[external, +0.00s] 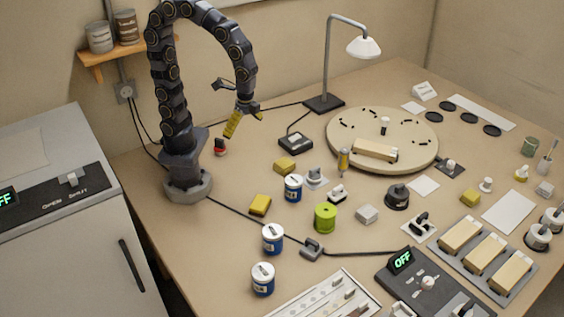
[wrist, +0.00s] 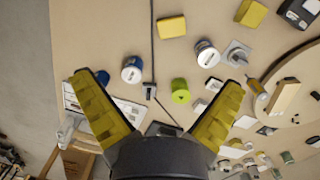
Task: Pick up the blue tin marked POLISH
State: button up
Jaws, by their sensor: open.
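Three blue-and-white tins with white tops stand upright on the bench: a rear tin (external: 293,188), a middle tin (external: 272,238) and a front tin (external: 263,279). Their markings are too small to read, so I cannot tell which says POLISH. The wrist view shows the rear tin (wrist: 207,53), the middle tin (wrist: 132,69) and the front tin (wrist: 101,77), the last partly hidden by a finger. My gripper (external: 245,128) is open and empty, high above the back left of the bench. Its yellow fingers (wrist: 157,80) are spread wide and apart from every tin.
A lime green spool-like can (external: 325,217) stands right of the tins. Yellow blocks (external: 260,205) and a small grey clamp (external: 312,248) on a dark cable are nearby. A round turntable (external: 350,160) and lamp (external: 330,65) stand behind. The bench left of the tins is mostly clear.

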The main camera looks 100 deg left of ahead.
jog(key=w+d+f+m, duration=0.3)
jog(key=w+d, duration=0.2)
jog(key=d, duration=0.2)
jog(key=m+t, duration=0.1)
jog(key=m, duration=0.8)
send_over(263, 271)
notch_tip(263, 271, down, 15)
jog(key=shift+w+a+r, duration=0.1)
jog(key=shift+r, duration=0.05)
jog(key=shift+d+f, duration=0.2)
jog(key=shift+f, duration=0.15)
notch_tip(263, 271, down, 8)
jog(key=shift+r, duration=0.3)
jog(key=c, duration=1.2)
